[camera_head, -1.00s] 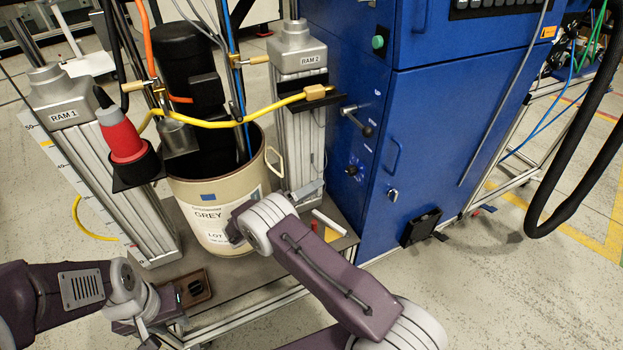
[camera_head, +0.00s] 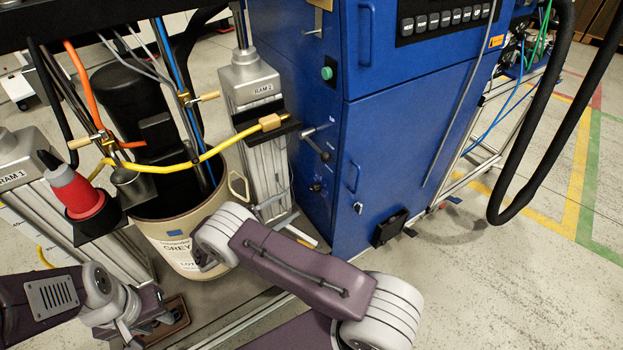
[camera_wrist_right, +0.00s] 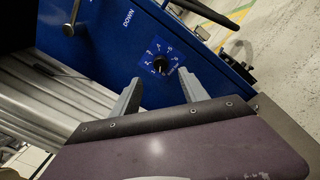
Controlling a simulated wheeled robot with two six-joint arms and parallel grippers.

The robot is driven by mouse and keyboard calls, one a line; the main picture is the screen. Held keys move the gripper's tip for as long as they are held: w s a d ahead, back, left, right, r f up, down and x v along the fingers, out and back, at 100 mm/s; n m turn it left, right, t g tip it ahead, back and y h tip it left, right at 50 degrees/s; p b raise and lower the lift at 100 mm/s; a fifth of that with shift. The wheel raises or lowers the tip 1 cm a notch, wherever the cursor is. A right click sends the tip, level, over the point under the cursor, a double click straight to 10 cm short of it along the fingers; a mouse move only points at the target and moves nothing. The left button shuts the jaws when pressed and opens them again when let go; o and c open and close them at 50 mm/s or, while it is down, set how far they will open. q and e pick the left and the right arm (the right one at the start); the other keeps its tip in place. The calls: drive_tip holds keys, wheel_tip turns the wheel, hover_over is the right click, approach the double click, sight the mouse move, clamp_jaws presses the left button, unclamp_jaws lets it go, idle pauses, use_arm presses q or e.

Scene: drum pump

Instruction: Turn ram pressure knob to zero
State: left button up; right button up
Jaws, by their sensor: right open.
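The ram pressure knob (camera_wrist_right: 160,65) is a small black round knob on a blue panel, with white scale marks around it. Its pointer setting is too small to read. In the head view the knob (camera_head: 316,187) is a dark spot low on the blue cabinet. My right gripper (camera_wrist_right: 160,79) is open, its two grey fingers apart, with the knob showing between and just beyond the tips. I see no contact. In the head view the right gripper is mostly hidden behind my right arm. My left gripper (camera_head: 135,322) is low at the left, jaws unclear.
The RAM 2 column (camera_head: 266,150) stands left of the cabinet (camera_head: 395,140). A drum (camera_head: 180,230) and yellow hose (camera_head: 190,162) are further left.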

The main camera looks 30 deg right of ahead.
sight(313, 190)
drive_tip(key=d, duration=0.3)
drive_tip(key=w+d, duration=0.1)
drive_tip(key=d, duration=0.2)
drive_tip(key=w+d+b, duration=0.1)
drive_tip(key=d, duration=0.2)
drive_tip(key=shift+f, duration=0.2)
clamp_jaws()
drive_tip(key=shift+r+n+p, duration=0.2)
drive_tip(key=shift+n+p, duration=0.15)
drive_tip(key=shift+n, duration=0.05)
drive_tip(key=shift+s+n, duration=0.1)
drive_tip(key=shift+n, duration=0.4)
drive_tip(key=shift+f+n+p, duration=0.15)
drive_tip(key=shift+n+p, duration=0.2)
drive_tip(key=shift+n, duration=0.35)
